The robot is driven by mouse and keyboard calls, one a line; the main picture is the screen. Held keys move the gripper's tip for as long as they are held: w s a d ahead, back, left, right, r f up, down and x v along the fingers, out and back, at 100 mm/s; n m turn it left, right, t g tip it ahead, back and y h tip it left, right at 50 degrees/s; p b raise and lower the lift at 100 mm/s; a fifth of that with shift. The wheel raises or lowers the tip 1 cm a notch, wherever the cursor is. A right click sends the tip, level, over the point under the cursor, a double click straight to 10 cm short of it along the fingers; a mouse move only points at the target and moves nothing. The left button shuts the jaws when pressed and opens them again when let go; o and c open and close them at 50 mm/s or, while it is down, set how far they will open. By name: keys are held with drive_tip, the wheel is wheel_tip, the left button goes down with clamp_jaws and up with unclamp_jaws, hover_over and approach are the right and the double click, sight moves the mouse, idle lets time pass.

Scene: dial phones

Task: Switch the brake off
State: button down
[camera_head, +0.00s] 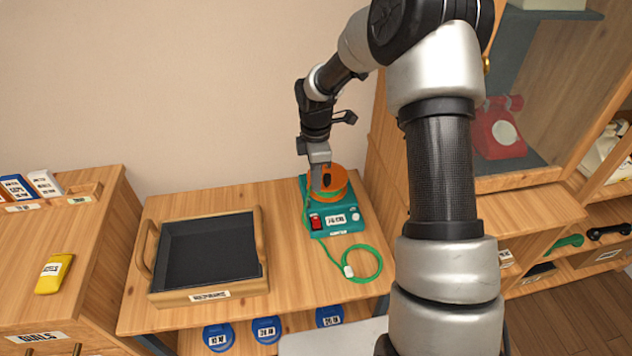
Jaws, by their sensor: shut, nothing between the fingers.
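A teal device (336,219) with an orange round part (339,190) on top stands on the wooden table against the wall. Its front carries a red switch (315,222), a small white label and a light round knob at the right. The lettering is too small to read, so I cannot tell which control is the brake or its setting. My gripper (318,186) is shut and empty, pointing down at the left side of the orange part. It hides some of that part, and I cannot tell whether it touches.
A green cord (368,277) loops on the table in front of the device. A wooden tray (261,275) with a dark inside stands to the left. A yellow item (54,273) lies on the left cabinet. A red phone (498,128) stands in the right cabinet.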

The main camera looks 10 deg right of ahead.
sight(315, 224)
drive_tip(key=b, duration=0.4)
drive_tip(key=s+b, duration=0.1)
drive_tip(key=b, duration=0.3)
drive_tip(key=shift+a, duration=0.25)
wheel_tip(315, 224, down, 14)
drive_tip(key=b, duration=0.4)
drive_tip(key=shift+b, duration=0.35)
